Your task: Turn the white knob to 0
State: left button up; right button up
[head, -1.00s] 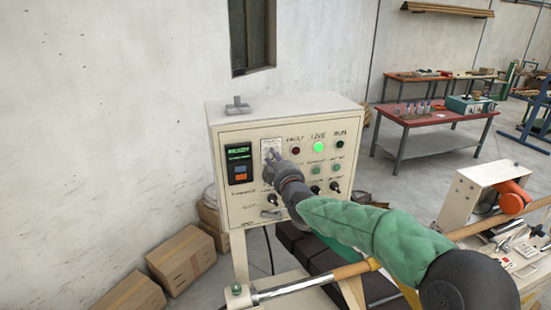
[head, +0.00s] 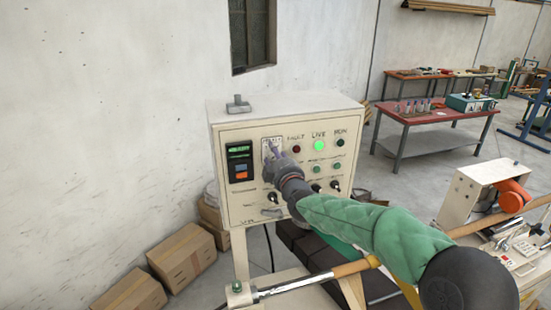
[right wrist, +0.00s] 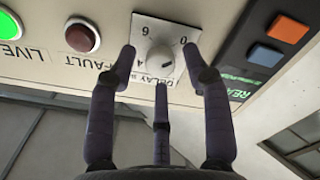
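The white knob (right wrist: 159,57) sits on a square white dial plate (right wrist: 147,23) in the right wrist view, which shows the panel upside down. The plate reads DELAY, with 0, 4 and 6 legible. The knob's dark mark is on its lower side in this view, away from the 0. My right gripper (right wrist: 159,54) has its fingers spread, one on each side of the knob, with small gaps visible. A third finger is below it. In the head view my right gripper (head: 272,152) is at the dial and hides the knob. My left gripper is not in view.
The control box (head: 232,204) carries a display (head: 239,151), a red FAULT lamp (head: 297,149), a lit green LIVE lamp (head: 319,146) and several other controls. Cardboard boxes (head: 181,256) stand on the floor at left. A red-topped table (head: 433,117) stands behind.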

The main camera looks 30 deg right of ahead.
jog(key=shift+f, duration=0.15)
jog(key=v, duration=1.2)
dwell(0.6)
